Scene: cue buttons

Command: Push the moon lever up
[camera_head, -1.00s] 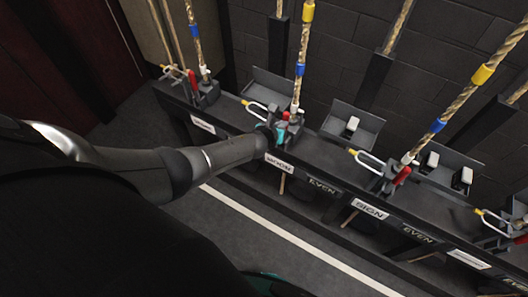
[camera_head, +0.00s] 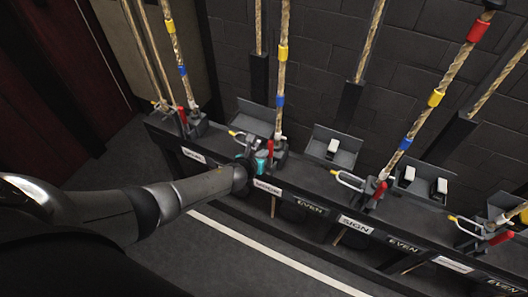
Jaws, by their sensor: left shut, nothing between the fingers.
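The moon lever (camera_head: 270,149) has a red handle, standing at the foot of a rope with yellow and blue bands. The white label (camera_head: 268,187), blurred here, is on the rail's front below it; it read MOON a second ago. My left gripper (camera_head: 257,163), with teal on its fingers, is shut and empty at the lever's near left side. Its fingertips partly overlap the lever's base, and I cannot tell whether they touch the handle. My right gripper is not in view.
A dark rail (camera_head: 320,187) carries several similar stations. The SIGN station's red lever (camera_head: 380,190) is to the right, another red lever (camera_head: 183,115) to the left. Ropes rise behind, before a dark brick wall (camera_head: 320,60). The floor in front is clear.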

